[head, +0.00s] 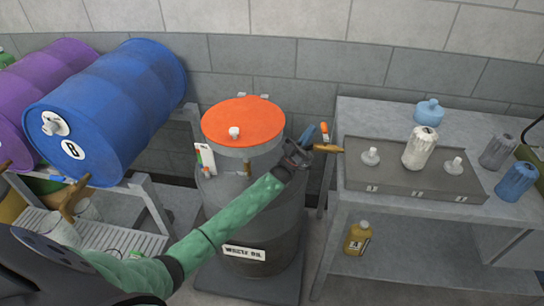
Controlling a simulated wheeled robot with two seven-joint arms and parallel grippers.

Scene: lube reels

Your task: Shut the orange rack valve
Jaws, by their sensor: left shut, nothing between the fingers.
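A valve with a small orange handle (324,131) and a brass-coloured body (328,148) shows at the left end of the metal bench. Its orange handle points up, tilted slightly. A blue handle-like piece (308,134) is just left of it. My left gripper (301,152) is shut and empty, close to the left of the brass body. I cannot tell whether it touches the valve. The green left arm crosses in front of the waste oil drum. My right gripper is not in view.
The grey waste oil drum (224,213) has an orange lid (243,122). Blue (115,105) and purple (52,72) barrels lie on a rack at left. The bench (383,113) holds a tray (400,181) and several containers. A yellow bottle (357,239) stands on its lower shelf.

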